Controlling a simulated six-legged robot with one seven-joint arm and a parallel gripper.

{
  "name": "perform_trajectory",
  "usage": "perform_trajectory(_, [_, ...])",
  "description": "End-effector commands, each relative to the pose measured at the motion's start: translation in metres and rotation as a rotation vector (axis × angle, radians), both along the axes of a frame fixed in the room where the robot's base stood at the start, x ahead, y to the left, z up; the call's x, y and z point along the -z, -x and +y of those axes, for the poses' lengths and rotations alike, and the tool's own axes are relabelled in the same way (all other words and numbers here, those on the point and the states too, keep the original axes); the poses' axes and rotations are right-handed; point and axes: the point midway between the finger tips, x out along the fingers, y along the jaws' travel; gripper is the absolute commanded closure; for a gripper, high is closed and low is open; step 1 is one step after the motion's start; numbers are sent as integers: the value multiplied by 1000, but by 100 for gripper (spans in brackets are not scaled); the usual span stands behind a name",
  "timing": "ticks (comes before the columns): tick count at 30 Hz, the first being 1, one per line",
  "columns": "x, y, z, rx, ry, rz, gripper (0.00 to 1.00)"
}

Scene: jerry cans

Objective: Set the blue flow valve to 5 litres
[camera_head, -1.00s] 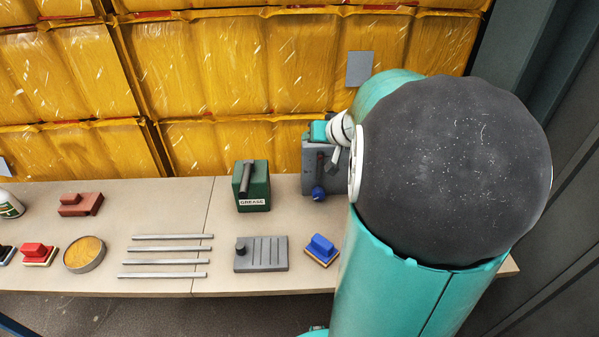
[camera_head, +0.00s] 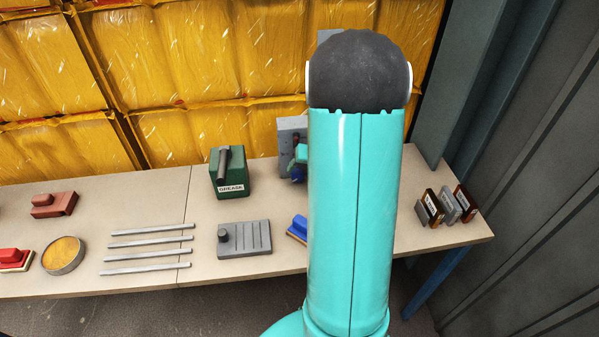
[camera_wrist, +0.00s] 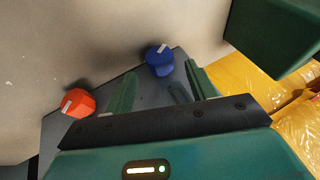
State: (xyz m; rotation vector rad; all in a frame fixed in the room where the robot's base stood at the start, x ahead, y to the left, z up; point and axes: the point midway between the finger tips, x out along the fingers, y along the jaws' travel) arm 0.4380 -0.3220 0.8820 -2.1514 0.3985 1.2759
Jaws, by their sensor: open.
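The blue flow valve (camera_wrist: 159,64) is a blue knob with a white mark on a grey panel (camera_wrist: 60,128) in the wrist view. Any litre scale is too small or hidden to read. An orange-red knob (camera_wrist: 78,103) with a white mark sits at the left of the same panel. My gripper (camera_wrist: 161,70) is open, its green fingers on either side of the blue knob in the picture; I cannot tell whether they touch it. In the head view the grey valve box (camera_head: 290,132) and the blue knob (camera_head: 297,178) are partly hidden by my arm.
On the bench (camera_head: 130,190) are a green grease can (camera_head: 231,178), a grey ridged plate (camera_head: 245,238), a blue-handled block (camera_head: 298,227), several metal rods (camera_head: 148,247) and a round tin (camera_head: 63,254). Upright blocks (camera_head: 450,207) stand at the right end. Yellow wrapped stacks (camera_head: 190,60) rise behind.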

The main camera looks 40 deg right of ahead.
Motion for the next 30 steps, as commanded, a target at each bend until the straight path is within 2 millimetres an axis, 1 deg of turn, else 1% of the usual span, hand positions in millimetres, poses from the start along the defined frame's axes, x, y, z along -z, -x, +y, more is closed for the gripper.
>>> perform_trajectory(1, [9,-4,0,1,-2,2,44])
perform_trajectory(6, [25,-14,1,0,0,0,44])
perform_trajectory(9, [29,-16,1,0,1,1,44])
perform_trajectory(16, [29,-17,1,0,2,0,44])
perform_trajectory(17, [29,-17,1,0,2,0,46])
perform_trajectory(21, [29,-17,1,0,2,0,73])
perform_trajectory(23, [29,-17,1,0,2,0,85])
perform_trajectory(24, [29,-17,1,0,2,0,88])
perform_trajectory(30, [29,-17,2,-2,5,2,88])
